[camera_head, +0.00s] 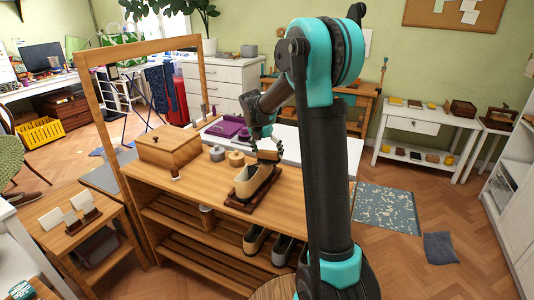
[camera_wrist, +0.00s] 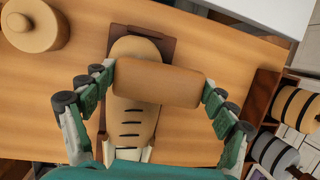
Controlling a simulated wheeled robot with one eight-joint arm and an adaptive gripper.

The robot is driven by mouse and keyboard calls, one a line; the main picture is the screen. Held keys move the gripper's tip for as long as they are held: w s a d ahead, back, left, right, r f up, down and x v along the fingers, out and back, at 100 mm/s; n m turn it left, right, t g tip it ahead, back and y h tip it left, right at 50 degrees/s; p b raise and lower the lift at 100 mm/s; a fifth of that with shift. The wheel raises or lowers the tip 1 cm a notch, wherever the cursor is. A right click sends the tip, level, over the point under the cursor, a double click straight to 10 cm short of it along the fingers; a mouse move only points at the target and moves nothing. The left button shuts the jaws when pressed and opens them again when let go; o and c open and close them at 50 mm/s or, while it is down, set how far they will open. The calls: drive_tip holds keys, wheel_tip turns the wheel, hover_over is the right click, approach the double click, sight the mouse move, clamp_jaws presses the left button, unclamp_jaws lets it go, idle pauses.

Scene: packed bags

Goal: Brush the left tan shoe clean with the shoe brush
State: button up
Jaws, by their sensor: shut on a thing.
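A tan shoe (camera_head: 251,181) rests on a dark brown wooden stand (camera_head: 239,203) on top of the wooden bench. In the wrist view the shoe (camera_wrist: 131,128) shows several dark lace bars, and the stand (camera_wrist: 162,44) shows around its toe. My gripper (camera_head: 268,153) is above the shoe. In the wrist view my gripper (camera_wrist: 159,80) is shut on the shoe brush, a brown wooden block (camera_wrist: 150,84), held by its two ends. The brush lies across the shoe and hides part of it. I cannot tell whether its bristles touch the shoe.
A wooden box (camera_head: 166,148), a grey tin (camera_head: 217,154), a tan tin (camera_head: 236,159) and a purple tray (camera_head: 222,128) are on the bench. Another tan shoe (camera_head: 255,240) and a grey shoe (camera_head: 283,250) are below. A wooden frame (camera_head: 98,120) stands at left.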

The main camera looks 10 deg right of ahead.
drive_tip(key=shift+w+a+r, duration=0.1)
drive_tip(key=shift+w+r, duration=0.15)
drive_tip(key=shift+r, duration=1.25)
drive_tip(key=shift+w+a+r, duration=0.1)
drive_tip(key=shift+w+r, duration=0.1)
drive_tip(key=shift+r, duration=1.25)
drive_tip(key=shift+w+r, duration=0.15)
drive_tip(key=shift+r, duration=0.6)
drive_tip(key=shift+w+r, duration=0.1)
drive_tip(key=shift+r, duration=0.65)
drive_tip(key=shift+f, duration=0.1)
drive_tip(key=shift+s+d+f, duration=0.1)
drive_tip(key=shift+s+f, duration=0.1)
drive_tip(key=shift+f, duration=0.9)
drive_tip(key=shift+s+f, duration=0.15)
drive_tip(key=shift+f, duration=1)
drive_tip(key=shift+s+d+f, duration=0.1)
drive_tip(key=shift+s+f, duration=0.1)
drive_tip(key=shift+f, duration=0.9)
drive_tip(key=shift+s+f, duration=0.15)
drive_tip(key=shift+f, duration=0.85)
